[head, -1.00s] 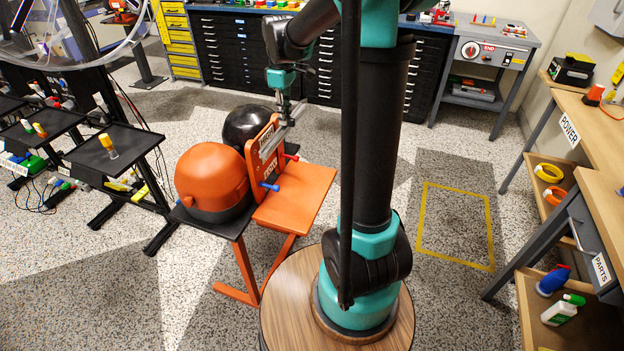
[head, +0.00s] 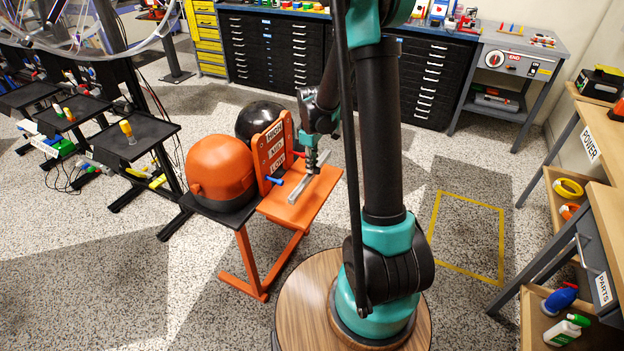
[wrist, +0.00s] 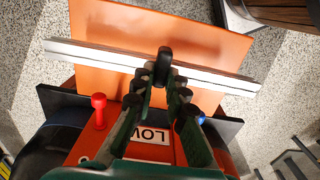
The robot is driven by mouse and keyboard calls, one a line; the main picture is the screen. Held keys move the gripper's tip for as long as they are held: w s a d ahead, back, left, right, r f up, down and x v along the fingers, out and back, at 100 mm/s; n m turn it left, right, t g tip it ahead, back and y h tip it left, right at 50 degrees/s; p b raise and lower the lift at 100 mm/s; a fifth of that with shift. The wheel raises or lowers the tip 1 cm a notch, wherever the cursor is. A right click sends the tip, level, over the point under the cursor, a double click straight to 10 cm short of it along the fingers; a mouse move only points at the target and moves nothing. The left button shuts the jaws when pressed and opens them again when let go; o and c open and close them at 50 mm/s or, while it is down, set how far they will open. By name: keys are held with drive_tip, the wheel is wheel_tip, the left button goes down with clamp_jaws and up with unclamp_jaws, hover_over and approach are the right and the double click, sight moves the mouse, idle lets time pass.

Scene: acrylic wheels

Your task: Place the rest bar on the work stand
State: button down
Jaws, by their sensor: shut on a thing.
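The rest bar is a long pale metal bar (head: 299,190), held over the orange top of the work stand (head: 300,212) in the head view. My gripper (head: 312,168) is shut on it near its middle. In the wrist view the bar (wrist: 100,56) runs across the orange plate, with a black knob-like part (wrist: 165,62) between my gripper's fingertips (wrist: 167,78). The stand's upright orange panel (head: 274,150) bears the labels HIGH, MID and LOW; the bar is in front of it, apart from it. I cannot tell whether the bar touches the top.
A red peg (wrist: 99,108) and a blue peg (head: 275,181) stick out of the panel. An orange helmet-like dome (head: 220,170) and a black one (head: 258,120) stand behind the panel. Small black tables (head: 130,145) are at left.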

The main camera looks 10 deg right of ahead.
sight(311, 178)
drive_tip(key=shift+f, duration=3.35)
drive_tip(key=shift+f, duration=0.1)
drive_tip(key=c, duration=1.5)
unclamp_jaws()
drive_tip(key=shift+c, duration=0.2)
wheel_tip(311, 178, up, 12)
drive_tip(key=shift+f, duration=0.1)
drive_tip(key=shift+s+r, duration=0.2)
drive_tip(key=shift+r, duration=0.1)
drive_tip(key=s+d+m+t, duration=0.2)
drive_tip(key=s+m, duration=0.3)
drive_tip(key=s, duration=0.6)
drive_tip(key=s+d+m+t, duration=0.2)
drive_tip(key=s+m, duration=0.3)
drive_tip(key=s, duration=0.6)
drive_tip(key=shift+s+d+r+m, duration=0.25)
drive_tip(key=shift+d+r+m, duration=0.2)
drive_tip(key=shift+d, duration=0.15)
